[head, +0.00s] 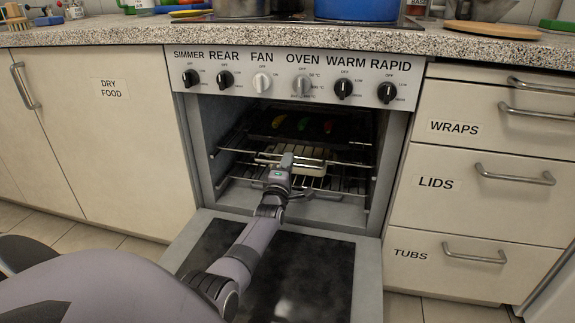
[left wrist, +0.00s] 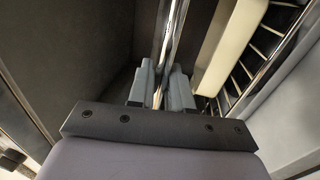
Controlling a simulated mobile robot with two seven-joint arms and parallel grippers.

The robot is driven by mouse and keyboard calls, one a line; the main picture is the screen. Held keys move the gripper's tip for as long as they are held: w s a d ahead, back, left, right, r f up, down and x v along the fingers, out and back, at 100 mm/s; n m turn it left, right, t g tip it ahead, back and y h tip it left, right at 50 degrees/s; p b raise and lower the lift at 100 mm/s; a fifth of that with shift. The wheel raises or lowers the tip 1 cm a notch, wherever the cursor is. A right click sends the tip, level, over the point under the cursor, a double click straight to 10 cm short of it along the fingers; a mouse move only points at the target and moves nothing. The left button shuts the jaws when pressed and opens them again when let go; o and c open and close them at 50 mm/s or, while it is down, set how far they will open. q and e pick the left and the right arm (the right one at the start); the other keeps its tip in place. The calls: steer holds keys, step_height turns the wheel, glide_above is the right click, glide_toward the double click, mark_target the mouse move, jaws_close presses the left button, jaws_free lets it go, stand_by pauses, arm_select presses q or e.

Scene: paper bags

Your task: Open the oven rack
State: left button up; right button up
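The oven door (head: 290,275) is folded down and the oven cavity is open. Inside are wire racks. My left gripper (head: 287,161) reaches over the door to the front bars of the oven rack (head: 335,165). In the left wrist view, the rack's metal bars (left wrist: 172,40) run between the two fingers of the left gripper (left wrist: 161,88). The fingers are close together, with the bars filling the narrow gap. My right gripper is not in view.
A dark tray (head: 345,128) with orange, green and red items sits higher in the oven. A cream-coloured block or dish (head: 312,165) lies behind the gripper. Closed cupboards (head: 110,150) stand left and closed drawers (head: 490,185) right. Pots stand on the hob above.

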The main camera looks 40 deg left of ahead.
arm_select(q)
jaws_close()
steer(key=shift+s+d+p, duration=0.15)
steer(key=shift+s+p, duration=0.05)
steer(key=shift+p, duration=0.1)
steer(key=r+p+v, duration=0.2)
steer(key=p+v, duration=0.5)
steer(key=v, duration=0.5)
steer(key=r+p+v, duration=0.2)
steer(key=p+v, duration=0.6)
steer(key=v, duration=0.5)
steer(key=shift+s+d+r+p, duration=0.25)
steer(key=shift+s+r+p, duration=0.1)
steer(key=shift+s, duration=0.15)
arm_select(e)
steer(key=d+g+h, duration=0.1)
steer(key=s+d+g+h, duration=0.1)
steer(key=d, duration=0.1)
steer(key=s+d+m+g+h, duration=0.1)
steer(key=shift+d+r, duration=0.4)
arm_select(q)
steer(key=o, duration=0.6)
jaws_free()
